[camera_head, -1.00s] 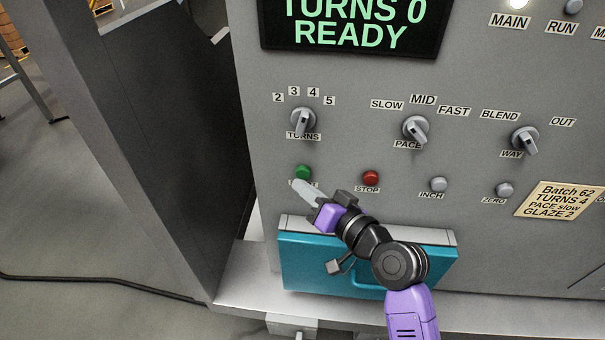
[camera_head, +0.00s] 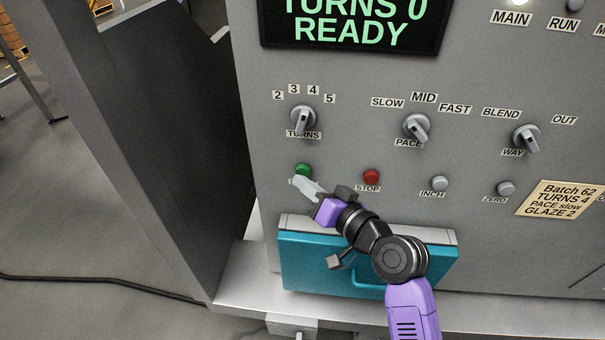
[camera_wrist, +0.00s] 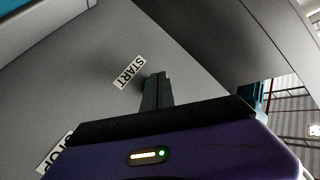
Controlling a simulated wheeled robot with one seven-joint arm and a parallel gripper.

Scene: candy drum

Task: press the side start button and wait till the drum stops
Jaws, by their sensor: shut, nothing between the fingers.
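The green start button (camera_head: 303,170) is on the grey panel at the left, below the TURNS knob (camera_head: 303,119). My gripper (camera_head: 298,183) is shut and empty, with its tips at the lower edge of the green button; I cannot tell whether they touch it. The display (camera_head: 352,25) reads TURNS 0 READY.
The red STOP button (camera_head: 371,177) is right of the green one, then the INCH (camera_head: 440,184) and ZERO (camera_head: 506,188) buttons. The PACE knob (camera_head: 416,128) and WAY knob (camera_head: 525,139) sit above. A teal drawer (camera_head: 320,275) is below my gripper. A note (camera_head: 557,201) reads TURNS 4, PACE slow.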

